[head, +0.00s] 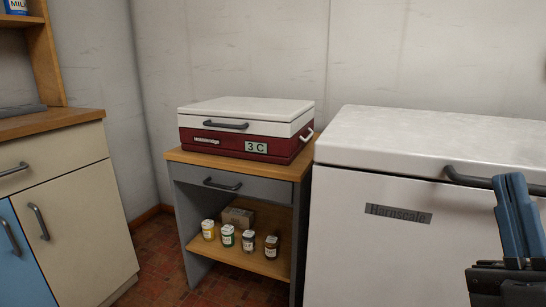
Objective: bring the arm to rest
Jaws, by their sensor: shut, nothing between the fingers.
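My gripper (512,215) is at the right edge of the head view, its blue fingers pointing up and closed together with nothing between them. It is in front of the white chest freezer (372,255) labelled "Harnscale" and hides part of its front and the right part of its dark handle (468,180). The freezer lid (430,142) is shut. Most of my arm is out of the frame.
A red cool box (225,145) with a closed white lid, marked "3 C", stands on a small wooden-topped cabinet (210,180). Several jars (228,235) and a brown block (238,216) sit on its open shelf. A cream cupboard (75,215) stands left. Tiled floor (160,270) shows between.

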